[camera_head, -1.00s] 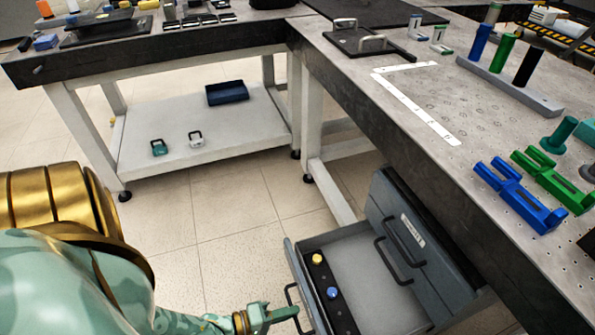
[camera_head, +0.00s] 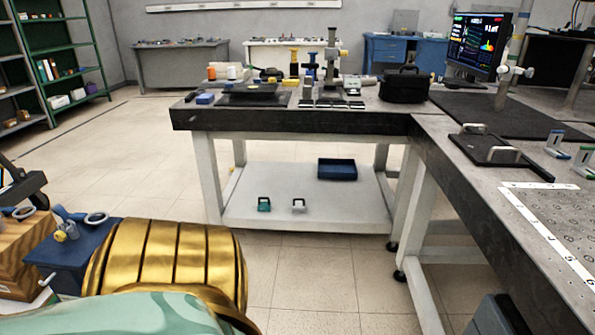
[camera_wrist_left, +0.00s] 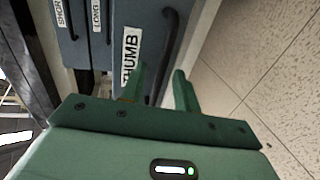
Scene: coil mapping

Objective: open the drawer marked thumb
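The drawer front marked THUMB (camera_wrist_left: 118,20) shows in the left wrist view, standing nearer than the fronts marked LONG (camera_wrist_left: 97,35) and SHORT (camera_wrist_left: 63,38). Its dark bar handle (camera_wrist_left: 168,40) runs down towards the gap between my left gripper's fingers (camera_wrist_left: 160,75). The two green fingers are apart, with the handle's lower end close to the left finger; I cannot tell whether they touch. In the head view only a top part of the grey drawer cabinet (camera_head: 492,316) shows, and the drawer is out of frame. My right gripper is in neither view.
A workbench (camera_head: 480,190) with a black tray stands at the right, above the cabinet. Another bench (camera_head: 300,122) with a lower shelf stands ahead. A blue box (camera_head: 75,255) and wooden block (camera_head: 25,250) are at the left. Tiled floor between is clear.

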